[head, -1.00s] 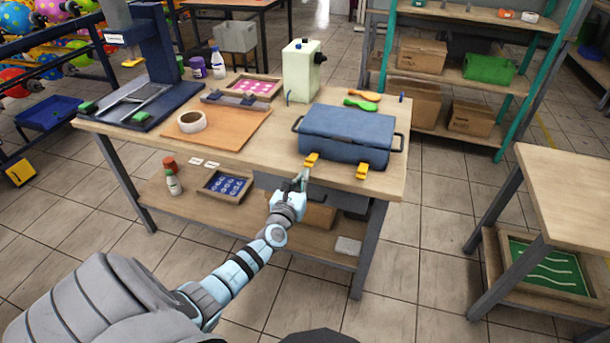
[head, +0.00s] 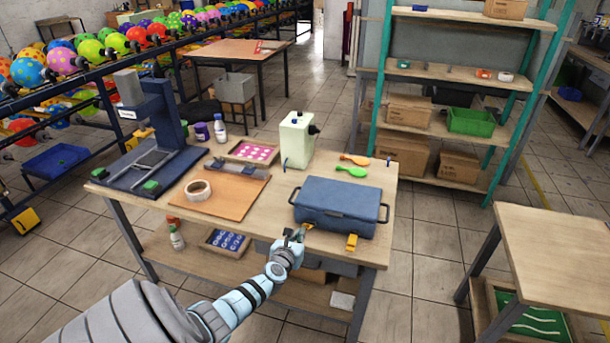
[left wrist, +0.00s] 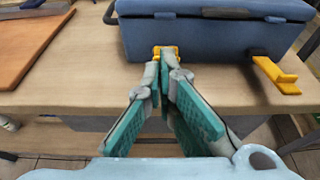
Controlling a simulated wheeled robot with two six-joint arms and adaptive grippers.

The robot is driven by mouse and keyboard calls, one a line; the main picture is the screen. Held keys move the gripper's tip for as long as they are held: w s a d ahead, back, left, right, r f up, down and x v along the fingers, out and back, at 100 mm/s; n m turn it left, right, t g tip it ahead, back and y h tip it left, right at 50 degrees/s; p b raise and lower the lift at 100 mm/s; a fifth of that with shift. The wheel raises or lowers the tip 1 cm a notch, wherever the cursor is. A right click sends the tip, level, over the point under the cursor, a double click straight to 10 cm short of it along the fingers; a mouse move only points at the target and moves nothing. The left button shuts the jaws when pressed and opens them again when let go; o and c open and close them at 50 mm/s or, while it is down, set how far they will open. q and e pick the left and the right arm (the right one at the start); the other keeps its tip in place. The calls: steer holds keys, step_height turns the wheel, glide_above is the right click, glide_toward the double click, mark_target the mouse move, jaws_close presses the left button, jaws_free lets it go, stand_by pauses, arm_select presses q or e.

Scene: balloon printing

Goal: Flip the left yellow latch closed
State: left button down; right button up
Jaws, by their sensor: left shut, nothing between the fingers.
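The blue box (head: 340,205) sits lid down on the front right of the wooden table. Its left yellow latch (head: 307,227) is on the front face, and it also shows in the left wrist view (left wrist: 172,51), partly hidden behind my fingertips. The right yellow latch (head: 351,243) sticks out at the front, clear of my gripper; it also shows in the left wrist view (left wrist: 277,75). My left gripper (head: 297,234) is shut and empty, its tips right at the left latch. I cannot tell whether they touch it. My right gripper is not in view.
A lower shelf with items lies under the tabletop. The table's front edge is just below the latches.

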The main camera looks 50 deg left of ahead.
mark_target(304, 224)
arm_select(q)
steer(key=shift+w+a+r+p, duration=0.2)
steer(key=shift+w+a+r, duration=0.1)
steer(key=shift+w+r, duration=0.35)
steer(key=shift+w+a+r+p, duration=0.3)
steer(key=shift+w+r, duration=0.2)
steer(key=shift+r, duration=0.25)
steer(key=shift+w+a+r+p, duration=0.15)
steer(key=shift+w+a+r, duration=0.15)
steer(key=shift+w+r, duration=0.35)
steer(key=shift+w+a+r, duration=0.3)
steer(key=shift+w, duration=0.05)
steer(key=shift+r, duration=0.1)
steer(key=shift+r+p, duration=0.75)
steer(key=shift+p, duration=0.1)
steer(key=v, duration=1.2)
